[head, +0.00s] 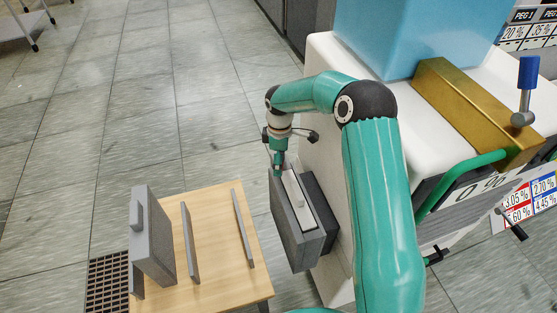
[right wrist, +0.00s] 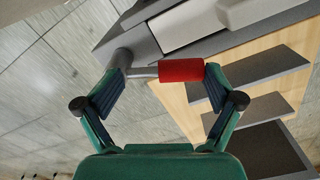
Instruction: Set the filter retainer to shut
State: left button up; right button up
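The filter retainer (right wrist: 181,71) shows in the right wrist view as a short lever with a red grip on a grey shaft, joined to a grey pivot on the housing edge. In the head view my gripper hides most of it. The grey filter housing (head: 302,245) is on the side of the white machine, with a light panel and raised handle (head: 298,188) inside. My right gripper (head: 278,172) is at the housing's top far corner. In the right wrist view its fingers (right wrist: 168,82) are spread, with the lever between or just beyond their tips; contact is unclear. My left gripper is out of view.
A wooden stand (head: 215,225) is left of the housing, with upright grey dividers and a grey panel with a handle (head: 150,235). The white machine (head: 325,75) fills the right side, with a blue-handled lever (head: 528,75). Tiled floor at left is largely clear.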

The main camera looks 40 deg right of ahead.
jog(key=shift+o, duration=1)
jog(key=shift+w+d, duration=0.3)
jog(key=shift+s+a+r, duration=0.1)
jog(key=shift+a+r, duration=0.05)
jog(key=shift+r, duration=0.05)
jog(key=shift+a, duration=0.1)
jog(key=shift+r, duration=0.35)
notch_tip(320, 180, up, 11)
jog(key=shift+r, duration=0.1)
